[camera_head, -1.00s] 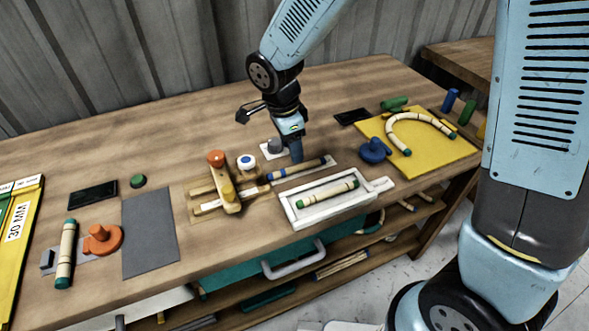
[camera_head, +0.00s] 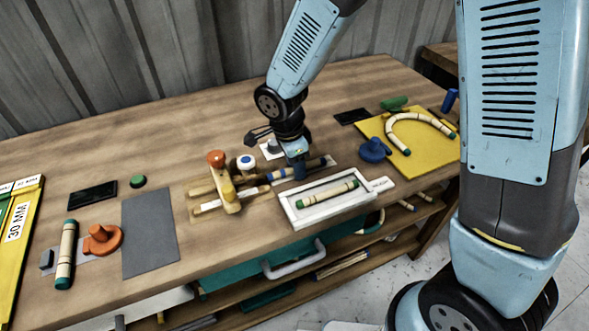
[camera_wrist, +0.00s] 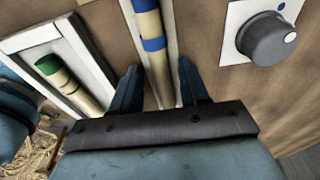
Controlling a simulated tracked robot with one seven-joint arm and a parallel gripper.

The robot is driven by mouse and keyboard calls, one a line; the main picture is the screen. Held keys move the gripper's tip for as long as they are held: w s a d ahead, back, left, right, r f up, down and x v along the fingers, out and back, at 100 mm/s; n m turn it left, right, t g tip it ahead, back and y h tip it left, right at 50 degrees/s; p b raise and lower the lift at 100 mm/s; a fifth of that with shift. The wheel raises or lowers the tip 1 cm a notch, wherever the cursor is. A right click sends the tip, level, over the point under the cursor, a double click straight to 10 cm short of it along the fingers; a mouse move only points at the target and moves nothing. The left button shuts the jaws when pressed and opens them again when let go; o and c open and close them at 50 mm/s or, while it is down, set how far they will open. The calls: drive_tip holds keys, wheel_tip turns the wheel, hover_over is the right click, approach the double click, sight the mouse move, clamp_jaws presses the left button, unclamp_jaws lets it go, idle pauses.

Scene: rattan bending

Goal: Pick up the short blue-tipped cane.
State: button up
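The short blue-tipped cane (camera_head: 277,175) lies in a narrow white holder on the bench, left of and behind a white tray. In the wrist view the pale cane (camera_wrist: 150,25) with blue bands runs between my gripper's two blue fingers. My gripper (camera_wrist: 158,84) is open, one finger on each side of the cane, with a visible gap on both sides. In the head view my gripper (camera_head: 299,172) is low over the cane, hiding its middle. The cane's far end past my gripper's palm is hidden in the wrist view.
The white tray (camera_head: 293,217) in front holds a green-tipped cane (camera_head: 330,193). A wooden clamp with an orange knob (camera_head: 216,159) stands left. A grey knob on a white plate (camera_wrist: 270,37) sits close by. A blue knob (camera_head: 374,150) and a yellow board (camera_head: 430,165) are right.

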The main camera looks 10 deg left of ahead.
clamp_jaws()
drive_tip(key=shift+r, duration=0.15)
